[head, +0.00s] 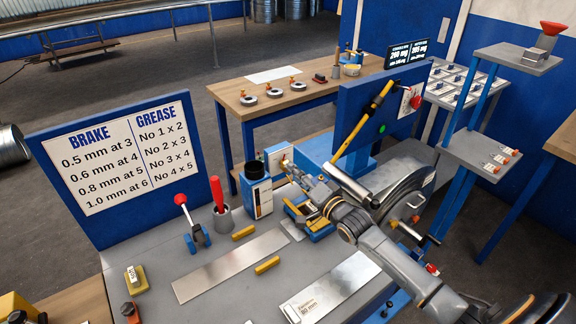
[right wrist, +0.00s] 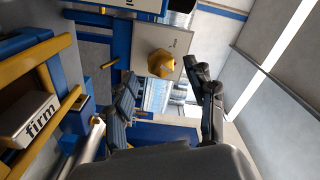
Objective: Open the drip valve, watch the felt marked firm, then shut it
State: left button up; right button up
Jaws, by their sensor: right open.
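A yellow faceted knob (right wrist: 163,64) stands out from a pale panel in the right wrist view; I take it for the drip valve's knob. In the head view a pale box with a small knob (head: 285,160) stands at the back of the bench. My right gripper (head: 298,176) is just in front of it, open and empty. In the right wrist view its fingers (right wrist: 166,85) are spread, with the knob beyond and between the tips, apparently apart from them. The felt block marked "firm" (right wrist: 32,122) sits in a blue and yellow frame at left. My left gripper is not seen.
A brake and grease sign (head: 125,155) stands at the bench's left. A red-handled tool in a cup (head: 220,212), a red-knobbed lever (head: 194,232) and metal plates (head: 232,264) are left of my arm. A blue panel (head: 372,115) rises behind it.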

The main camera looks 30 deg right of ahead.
jog(key=w, duration=0.4)
jog(key=shift+w+a, duration=0.2)
jog(key=shift+a, duration=0.1)
jog(key=c, duration=1.1)
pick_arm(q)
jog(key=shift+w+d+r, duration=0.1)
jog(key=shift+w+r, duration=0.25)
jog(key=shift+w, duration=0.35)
pick_arm(e)
grip_shut()
